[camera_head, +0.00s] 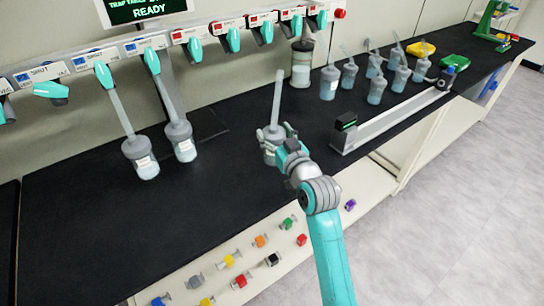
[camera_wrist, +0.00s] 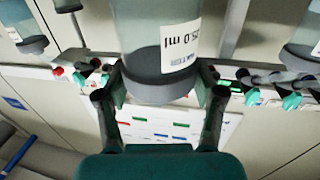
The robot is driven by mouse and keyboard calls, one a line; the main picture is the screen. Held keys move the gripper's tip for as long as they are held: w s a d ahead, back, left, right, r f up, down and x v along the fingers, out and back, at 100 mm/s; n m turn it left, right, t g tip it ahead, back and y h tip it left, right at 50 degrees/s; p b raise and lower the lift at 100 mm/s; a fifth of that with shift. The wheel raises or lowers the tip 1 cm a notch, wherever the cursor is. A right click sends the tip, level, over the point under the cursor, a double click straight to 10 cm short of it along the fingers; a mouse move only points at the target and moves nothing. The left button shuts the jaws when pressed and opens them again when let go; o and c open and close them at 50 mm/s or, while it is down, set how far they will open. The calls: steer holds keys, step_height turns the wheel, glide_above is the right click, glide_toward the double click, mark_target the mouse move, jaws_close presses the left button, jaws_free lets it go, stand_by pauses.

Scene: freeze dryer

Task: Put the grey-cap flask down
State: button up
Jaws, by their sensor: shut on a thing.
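My gripper (camera_head: 277,154) is shut on the grey-cap flask (camera_head: 274,131), over the black bench top (camera_head: 240,200) near its front edge. The flask's grey cap and long pale tube point up, nearly upright. The lower body is largely hidden by my fingers, and I cannot tell whether its base touches the bench. In the wrist view my gripper (camera_wrist: 160,80) has a finger on each side of the flask (camera_wrist: 140,28), whose printed volume label shows.
Two flasks (camera_head: 146,162) hang from the manifold at left. Several flasks (camera_head: 376,88) stand at the back right, beyond a long rail device (camera_head: 395,118). Yellow and green items (camera_head: 455,62) lie farther back. Bare bench lies left of my gripper. Coloured valves (camera_head: 260,240) line the front panel.

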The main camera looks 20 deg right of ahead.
steer(key=shift+f, duration=3.3)
steer(key=o, duration=1.4)
steer(key=shift+f, duration=0.1)
steer(key=shift+s, duration=0.1)
steer(key=s, duration=0.4)
steer(key=s+d, duration=0.1)
steer(key=s, duration=0.6)
steer(key=shift+s+d, duration=0.25)
steer(key=shift+s, duration=0.1)
